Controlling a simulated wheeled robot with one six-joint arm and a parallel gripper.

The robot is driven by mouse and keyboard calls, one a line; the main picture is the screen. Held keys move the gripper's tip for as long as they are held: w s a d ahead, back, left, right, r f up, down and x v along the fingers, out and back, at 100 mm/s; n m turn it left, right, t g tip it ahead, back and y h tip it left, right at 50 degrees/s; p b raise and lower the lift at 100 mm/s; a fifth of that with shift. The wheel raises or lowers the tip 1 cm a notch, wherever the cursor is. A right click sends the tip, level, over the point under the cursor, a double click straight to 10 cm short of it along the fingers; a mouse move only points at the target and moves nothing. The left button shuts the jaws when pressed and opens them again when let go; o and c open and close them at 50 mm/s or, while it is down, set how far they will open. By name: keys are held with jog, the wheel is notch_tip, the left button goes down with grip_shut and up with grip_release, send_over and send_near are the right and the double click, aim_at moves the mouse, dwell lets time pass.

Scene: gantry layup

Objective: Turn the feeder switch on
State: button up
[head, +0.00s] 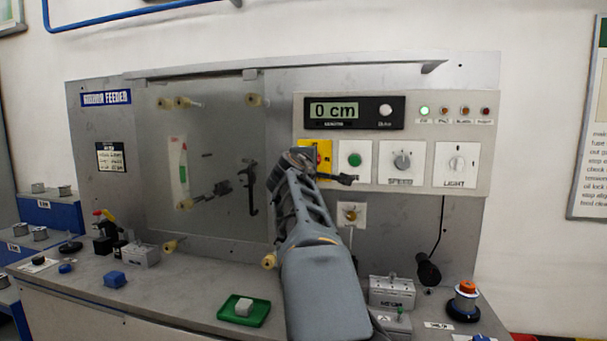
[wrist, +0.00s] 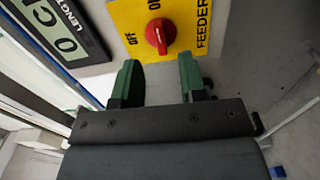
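The feeder switch is a red rotary knob (wrist: 160,36) on a yellow plate (wrist: 190,14) marked ON, OFF and FEEDER. In the wrist view it sits just beyond my fingertips, roughly centred on the gap between them. A pale line runs along the knob's handle; I cannot tell for sure which label it points to. My gripper (wrist: 159,70) is open, its two green-padded fingers apart with nothing between them. In the head view the yellow plate (head: 326,146) is mostly hidden behind my gripper (head: 325,168).
A green push button (head: 354,160), a speed knob (head: 402,161) and a light switch (head: 456,163) lie right of the plate. The length display (head: 334,111) above reads 0 cm. A green tray (head: 262,314) stands on the bench below.

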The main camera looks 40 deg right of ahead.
jog(key=b+v, duration=0.1)
jog(key=v, duration=0.7)
jog(key=shift+a, duration=0.2)
jog(key=shift+s, duration=0.1)
jog(key=a+f+m+g+y+p, duration=0.2)
jog(key=a+f+m+y, duration=0.1)
jog(key=f, duration=0.6)
jog(key=a+f+m+g+y+p, duration=0.1)
jog(key=a+f+m+y, duration=0.25)
jog(key=f, duration=0.55)
jog(key=s+a+f+g+y+p, duration=0.1)
jog(key=s+a+f+y+p, duration=0.1)
jog(key=a, duration=0.5)
jog(key=s+a+f+g+y+p, duration=0.1)
jog(key=s+a+f+y+p, duration=0.2)
jog(key=a+p, duration=0.3)
jog(key=s+a+f+g+y+p, duration=0.1)
jog(key=s+a+f+y+p, duration=0.2)
jog(key=a, duration=0.5)
jog(key=shift+s+a+f+y+p, duration=0.25)
jog(key=shift+s+a+y+p, duration=0.1)
jog(key=shift+s+p, duration=0.15)
